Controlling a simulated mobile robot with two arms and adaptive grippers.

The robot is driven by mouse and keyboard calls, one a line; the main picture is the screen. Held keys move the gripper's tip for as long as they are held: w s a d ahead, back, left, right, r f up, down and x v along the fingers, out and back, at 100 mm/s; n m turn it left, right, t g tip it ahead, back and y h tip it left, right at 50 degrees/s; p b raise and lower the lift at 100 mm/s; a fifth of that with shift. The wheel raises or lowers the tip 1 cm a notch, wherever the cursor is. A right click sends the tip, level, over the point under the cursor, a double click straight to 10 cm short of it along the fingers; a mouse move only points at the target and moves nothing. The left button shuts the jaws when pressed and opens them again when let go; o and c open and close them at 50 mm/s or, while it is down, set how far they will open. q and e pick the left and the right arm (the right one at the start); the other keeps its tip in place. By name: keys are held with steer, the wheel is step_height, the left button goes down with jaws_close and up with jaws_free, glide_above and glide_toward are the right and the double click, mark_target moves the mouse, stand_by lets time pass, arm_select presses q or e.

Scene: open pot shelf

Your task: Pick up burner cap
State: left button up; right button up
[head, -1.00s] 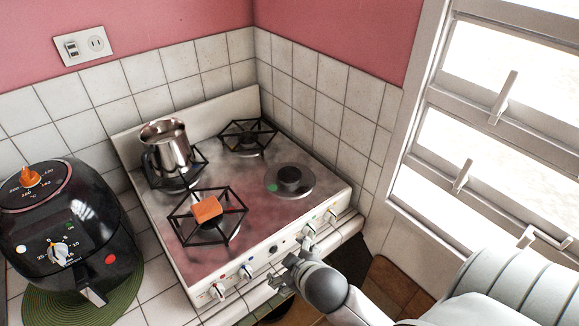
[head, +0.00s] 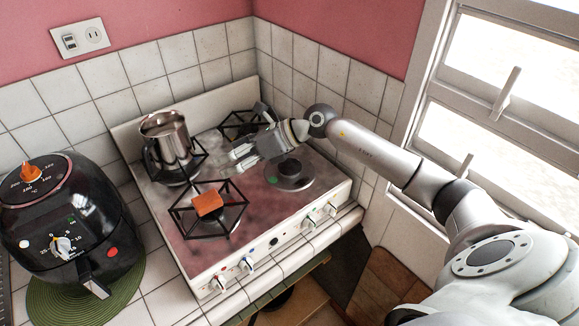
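The dark round burner cap (head: 290,168) sits on the grey disc of the front right burner, which has no grate over it. My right gripper (head: 237,159) reaches in from the right over the stovetop, left of the cap and apart from it. Its fingers point left and look spread, with nothing seen between them. Its height above the stove is hard to judge. My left gripper is not in view.
The stove (head: 210,255) carries a steel pot (head: 168,140) at the back left and an orange block (head: 207,202) on the front left grate. A black air fryer (head: 70,220) stands left on a green mat (head: 125,290). Tiled walls and a window close off the back and right.

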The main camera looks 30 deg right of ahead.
steer(key=d+f+n+g+h, duration=0.15)
steer(key=d+h, duration=0.25)
steer(key=d, duration=0.8)
steer(key=g+h, duration=0.2)
steer(key=h, duration=0.1)
glide_toward(291, 166)
steer(key=b+x, duration=0.3)
steer(key=x, duration=0.1)
steer(key=shift+a+r, duration=0.1)
steer(key=b+x, duration=0.2)
steer(key=x, duration=0.1)
steer(key=shift+f, duration=0.3)
steer(key=shift+w+f, duration=0.3)
steer(key=shift+f, duration=0.1)
steer(key=shift+s+r, duration=0.1)
steer(key=shift+s, duration=0.05)
steer(key=c, duration=1.1)
steer(key=shift+r, duration=0.1)
steer(key=shift+c, duration=0.3)
